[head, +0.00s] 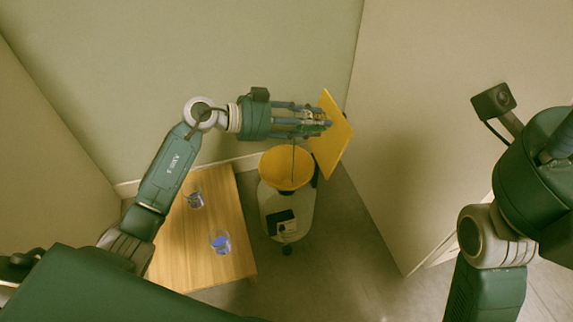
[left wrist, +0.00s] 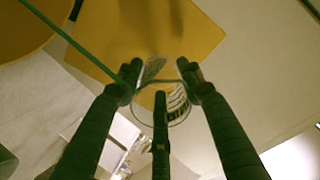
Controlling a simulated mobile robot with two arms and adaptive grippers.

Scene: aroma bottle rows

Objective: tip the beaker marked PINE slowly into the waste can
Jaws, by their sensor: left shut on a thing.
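My left gripper (head: 318,122) is shut on a clear glass beaker (left wrist: 178,112), above the waste can. The beaker has dark lettering on its side, only partly readable in the left wrist view. The fingers cover much of it in the head view, and it appears tilted. A thin green stream (head: 293,163) runs down from the gripper into the can's yellow mouth; it also crosses the left wrist view (left wrist: 72,42). The waste can (head: 270,208) is pale with a yellow inside, and its yellow lid (head: 333,155) stands raised. My right gripper's fingers are not visible.
A low wooden table (head: 215,270) stands left of the can. Walls close in behind and at the right. Some grey floor is free right of the can.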

